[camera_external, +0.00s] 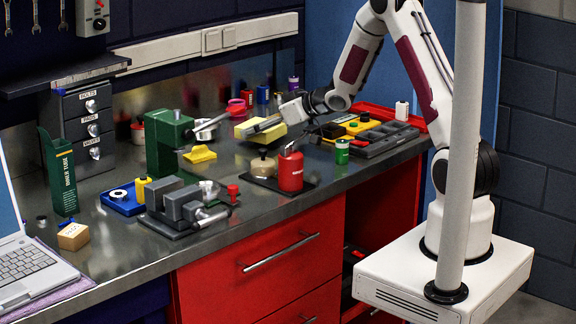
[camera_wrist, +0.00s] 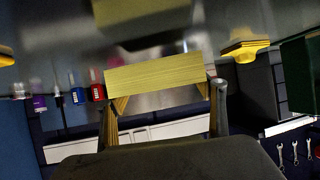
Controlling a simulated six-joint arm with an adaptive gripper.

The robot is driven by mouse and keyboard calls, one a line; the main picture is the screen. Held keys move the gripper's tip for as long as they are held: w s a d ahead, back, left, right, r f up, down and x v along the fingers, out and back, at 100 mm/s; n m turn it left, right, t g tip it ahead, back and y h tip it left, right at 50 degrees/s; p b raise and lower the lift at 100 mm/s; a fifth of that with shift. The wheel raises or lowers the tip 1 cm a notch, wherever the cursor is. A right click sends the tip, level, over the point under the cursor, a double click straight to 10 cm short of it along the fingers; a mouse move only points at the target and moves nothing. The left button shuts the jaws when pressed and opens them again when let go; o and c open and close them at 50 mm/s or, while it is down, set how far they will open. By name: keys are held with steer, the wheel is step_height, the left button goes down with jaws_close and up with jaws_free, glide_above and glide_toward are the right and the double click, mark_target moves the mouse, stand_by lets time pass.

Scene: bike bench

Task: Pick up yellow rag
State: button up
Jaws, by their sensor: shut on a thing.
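My gripper (camera_external: 266,124) is shut on a yellow rectangular block (camera_external: 254,131), toward the back of the metal bench. In the wrist view the block (camera_wrist: 153,77) lies between my two fingertips, flat-faced and straight-edged. A second yellow thing (camera_external: 199,154), low and peaked like a bunched cloth, rests on the bench to the left, beside the green machine, apart from my gripper. It also shows at the upper right of the wrist view (camera_wrist: 243,48). The peaked one looks more like a rag, but I cannot tell for sure which is the rag.
The green machine (camera_external: 165,143) stands left of my gripper. A red canister (camera_external: 290,170) and a small round tin (camera_external: 262,166) stand in front. A grey vise (camera_external: 178,204) and a blue tray (camera_external: 124,203) are at front left. A tool tray (camera_external: 385,137) lies to the right.

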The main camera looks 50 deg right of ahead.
mark_target(250, 140)
steer(key=shift+r, duration=3.9)
steer(key=shift+w+a+r+n+y, duration=0.15)
steer(key=shift+a+n+y, duration=0.25)
steer(key=shift+a, duration=0.35)
steer(key=shift+a+n+g+y, duration=0.3)
steer(key=shift+a+n+y, duration=0.4)
steer(key=shift+a, duration=0.55)
steer(key=shift+f, duration=3.15)
steer(key=shift+f, duration=0.1)
steer(key=shift+f, duration=1.75)
